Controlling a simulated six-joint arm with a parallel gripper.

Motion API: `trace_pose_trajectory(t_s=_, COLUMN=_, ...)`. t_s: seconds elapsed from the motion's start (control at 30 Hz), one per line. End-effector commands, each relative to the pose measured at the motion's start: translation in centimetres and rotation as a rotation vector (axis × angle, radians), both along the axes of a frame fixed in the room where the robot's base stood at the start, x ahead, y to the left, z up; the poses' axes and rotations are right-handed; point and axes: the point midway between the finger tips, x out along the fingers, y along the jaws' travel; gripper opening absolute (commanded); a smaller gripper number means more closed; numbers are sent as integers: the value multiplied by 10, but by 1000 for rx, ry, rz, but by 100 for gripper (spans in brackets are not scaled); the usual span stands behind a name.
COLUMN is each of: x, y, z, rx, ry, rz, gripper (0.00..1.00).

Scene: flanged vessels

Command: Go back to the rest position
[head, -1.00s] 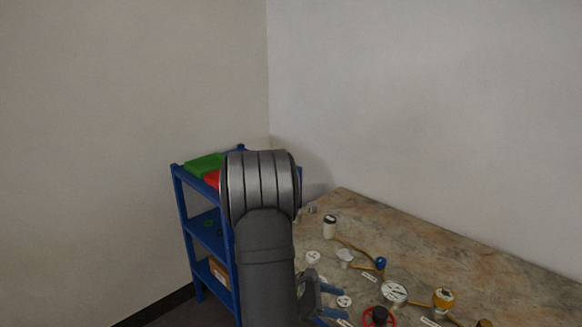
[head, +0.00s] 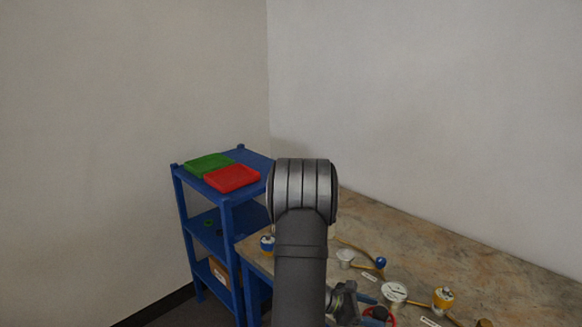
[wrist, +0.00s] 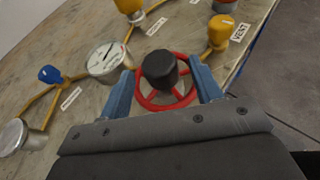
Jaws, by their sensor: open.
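My gripper (wrist: 160,92) is open in the wrist view, its two blue fingers spread apart with nothing seen held between them. Beyond and between the fingers a red handwheel (wrist: 165,98) with a black hub shows; I cannot tell how far below the fingers it is. In the head view my arm rises in the lower middle and the gripper (head: 368,306) is partly hidden at the bottom edge, close to the red wheel (head: 378,316).
A stone-patterned table (head: 440,240) bears a white gauge (head: 394,292), a yellow-topped fitting (head: 443,298), a blue knob (head: 381,263) and yellow pipes. A blue shelf (head: 228,195) with a green tray (head: 208,165) and a red tray (head: 232,178) stands at left.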

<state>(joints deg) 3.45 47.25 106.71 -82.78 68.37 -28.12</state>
Motion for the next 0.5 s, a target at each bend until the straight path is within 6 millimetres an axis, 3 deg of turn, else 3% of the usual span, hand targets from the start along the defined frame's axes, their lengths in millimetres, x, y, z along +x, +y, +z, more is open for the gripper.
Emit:
trace_pose_trajectory(t_s=0.17, x=-1, y=-33, z=-14, rx=1, ry=2, rz=-2, gripper=59)
trace_pose_trajectory(t_s=0.37, x=-1, y=-29, z=-11, rx=0, ry=2, rz=132, gripper=59)
trace_pose_trajectory(t_s=0.5, x=-2, y=-5, z=-2, rx=0, ry=-2, rz=149, gripper=59)
